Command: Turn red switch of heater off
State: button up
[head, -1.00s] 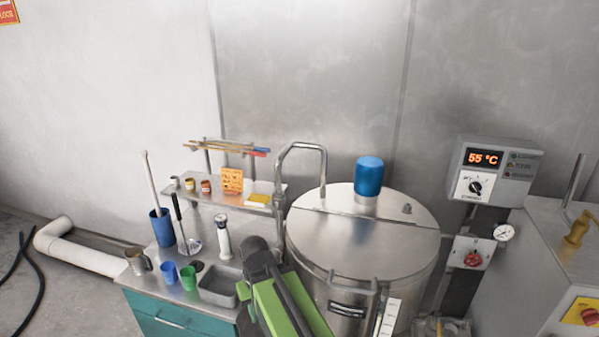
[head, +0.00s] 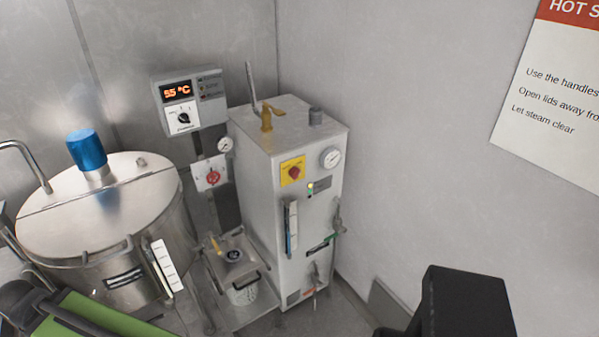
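A red rotary switch (head: 292,171) on a yellow plate is on the front of a tall grey metal cabinet (head: 262,190), right of the round steel vat. Small indicator lights are just below it. A second red knob (head: 213,176) is on a white wall plate between vat and cabinet. The frame does not show which of the two belongs to the heater, and their settings are too small to read. My green arm link shows at the lower left. A black block at the bottom right may be part of me. No gripper fingers are visible, and nothing touches either red switch.
The steel vat (head: 100,215) with a blue cap (head: 87,150) stands at left. The right wall is bare below a sign.

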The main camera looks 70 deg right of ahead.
aim_at(295, 172)
jog(key=z, duration=3.6)
jog(key=k, duration=1.1)
jog(key=u, duration=0.85)
jog(key=i, duration=1)
jog(key=z, duration=0.4)
